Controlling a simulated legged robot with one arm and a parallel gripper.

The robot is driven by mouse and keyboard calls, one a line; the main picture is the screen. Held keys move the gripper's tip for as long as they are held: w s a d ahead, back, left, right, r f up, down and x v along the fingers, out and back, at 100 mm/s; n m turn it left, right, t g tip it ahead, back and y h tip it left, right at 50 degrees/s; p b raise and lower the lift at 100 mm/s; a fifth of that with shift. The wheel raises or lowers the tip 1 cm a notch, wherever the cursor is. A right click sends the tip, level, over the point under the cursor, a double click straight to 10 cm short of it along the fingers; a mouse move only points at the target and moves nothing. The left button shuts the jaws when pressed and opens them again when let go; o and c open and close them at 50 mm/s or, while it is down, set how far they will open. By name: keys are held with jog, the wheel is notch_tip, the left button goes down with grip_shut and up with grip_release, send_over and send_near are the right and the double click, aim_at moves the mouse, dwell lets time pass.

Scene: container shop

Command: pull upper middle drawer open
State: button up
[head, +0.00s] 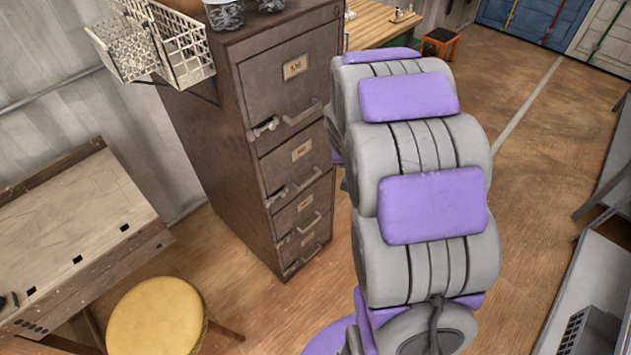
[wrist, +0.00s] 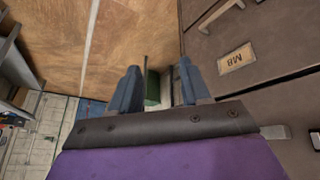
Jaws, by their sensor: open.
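A brown metal filing cabinet (head: 205,115) with a column of drawers stands left of my arm in the head view. The upper middle drawer (head: 283,160), second from the top, looks shut. Its pull handle (head: 307,180) runs along its lower part, with a small latch (head: 276,193) to the left. My gripper (wrist: 159,66) is open and empty in the wrist view, beside the cabinet front (wrist: 285,45). A label reading M8 (wrist: 238,58) appears upside down there, with a handle (wrist: 220,14) near the top edge. The head view does not show the gripper; my arm hides it.
A workbench (head: 75,220) and a yellow stool (head: 155,318) stand at left. Metal shelving (head: 590,290) is at right. Open wooden floor (head: 540,170) lies between it and my arm.

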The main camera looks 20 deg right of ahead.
jog(key=w+d+f+m+t, duration=0.1)
jog(key=w+d+f+t, duration=0.1)
jog(key=w+d+f, duration=0.5)
jog(key=m+t+y+p, duration=0.4)
jog(key=m+t+y, duration=0.4)
jog(key=t+y, duration=0.25)
send_near(311, 181)
jog(key=shift+h, duration=0.35)
jog(key=b+x, duration=0.1)
jog(key=x, duration=0.2)
jog(key=a+b+x, duration=0.1)
jog(key=x, duration=0.3)
jog(key=shift+w+a, duration=0.1)
jog(key=shift+w, duration=0.05)
jog(key=shift+w+r, duration=0.1)
jog(key=shift+w, duration=0.5)
